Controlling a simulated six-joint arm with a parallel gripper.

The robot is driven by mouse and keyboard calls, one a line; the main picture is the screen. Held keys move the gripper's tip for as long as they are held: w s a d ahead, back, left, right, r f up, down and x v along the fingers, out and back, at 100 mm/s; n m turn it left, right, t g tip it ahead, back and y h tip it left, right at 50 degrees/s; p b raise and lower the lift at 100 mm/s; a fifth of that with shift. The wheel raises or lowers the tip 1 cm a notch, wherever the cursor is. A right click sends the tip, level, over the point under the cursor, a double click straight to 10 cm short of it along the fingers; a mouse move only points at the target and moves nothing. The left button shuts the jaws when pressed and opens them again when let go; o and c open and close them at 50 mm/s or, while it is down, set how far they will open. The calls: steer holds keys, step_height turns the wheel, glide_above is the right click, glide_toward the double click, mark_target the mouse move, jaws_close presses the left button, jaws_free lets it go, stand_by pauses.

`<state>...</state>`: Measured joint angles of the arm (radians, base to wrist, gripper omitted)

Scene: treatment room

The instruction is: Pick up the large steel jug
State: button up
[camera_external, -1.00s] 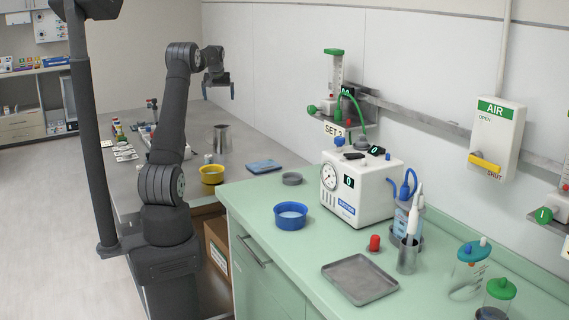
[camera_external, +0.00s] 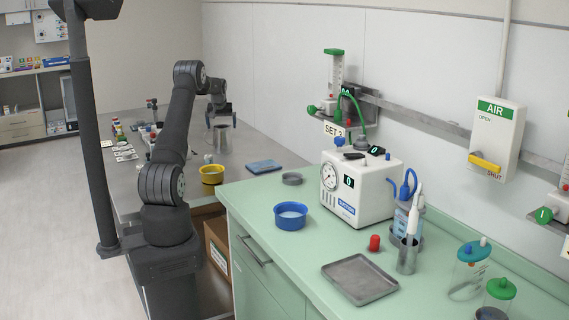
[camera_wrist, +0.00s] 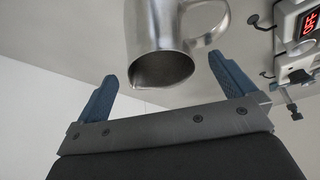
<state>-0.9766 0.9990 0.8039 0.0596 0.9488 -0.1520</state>
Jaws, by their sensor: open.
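The large steel jug (camera_external: 221,140) stands upright on the grey steel bench, just below my gripper (camera_external: 221,121) in the external view. In the wrist view the jug (camera_wrist: 160,30) shows its open mouth towards the camera, with its handle to the right. My gripper (camera_wrist: 163,88) is open and empty there. Its two blue-grey fingers lie apart on either side of the jug's mouth, with the fingertips close to rim level. I cannot tell whether any finger touches the jug.
A yellow bowl (camera_external: 211,175) stands in front of the jug, and a blue packet (camera_external: 263,166) lies to its right. A device with a red OFF display (camera_wrist: 306,25) is right of the jug in the wrist view. The white wall (camera_external: 290,75) runs behind the bench.

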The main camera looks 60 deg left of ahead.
steer(key=shift+x, duration=2.35)
steer(key=shift+w, duration=0.1)
steer(key=c, duration=1.3)
